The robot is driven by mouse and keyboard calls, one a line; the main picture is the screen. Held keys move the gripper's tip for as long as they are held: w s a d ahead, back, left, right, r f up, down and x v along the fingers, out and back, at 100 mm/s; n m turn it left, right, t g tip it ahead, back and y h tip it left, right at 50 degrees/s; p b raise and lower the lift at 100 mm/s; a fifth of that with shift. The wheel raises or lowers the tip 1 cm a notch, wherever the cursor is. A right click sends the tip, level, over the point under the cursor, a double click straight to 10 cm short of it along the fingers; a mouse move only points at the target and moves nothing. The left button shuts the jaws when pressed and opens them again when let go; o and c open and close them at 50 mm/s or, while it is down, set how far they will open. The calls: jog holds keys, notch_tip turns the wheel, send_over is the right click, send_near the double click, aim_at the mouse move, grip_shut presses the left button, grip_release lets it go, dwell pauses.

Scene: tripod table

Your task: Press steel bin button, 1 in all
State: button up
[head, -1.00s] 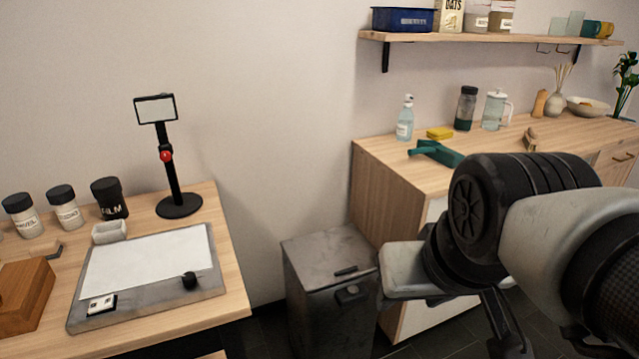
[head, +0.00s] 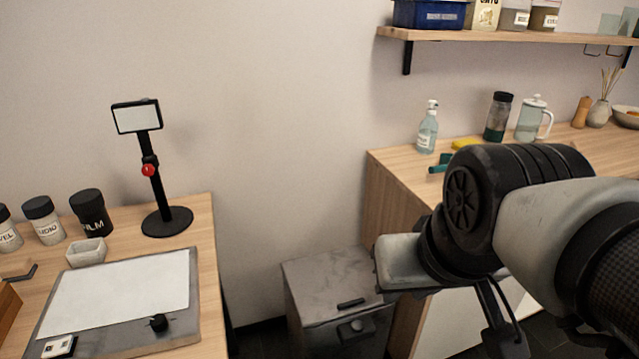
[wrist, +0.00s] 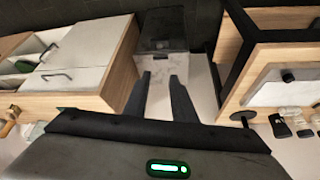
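The steel bin (head: 325,272) is a grey box standing low between the desk and the wooden counter. A dark slot-like piece (head: 351,303) lies on its top near the front edge, and a dark block (head: 356,328) sits on its front; I cannot tell which is the button. The bin's lower part is cut off by the frame. In the wrist view the bin (wrist: 160,36) is dark, beyond my fingertips. My gripper (wrist: 159,78) is open and empty, its two fingers apart. In the head view my arm is right of the bin, and my fingers cannot be made out.
At left, the desk (head: 207,265) holds a board (head: 193,318), a black stand (head: 157,185) and jars. At right, the counter (head: 395,165) holds a soap bottle (head: 427,132) and other items. A shelf (head: 480,37) hangs above. Bare wall shows behind the bin.

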grip_shut()
dwell(1.4)
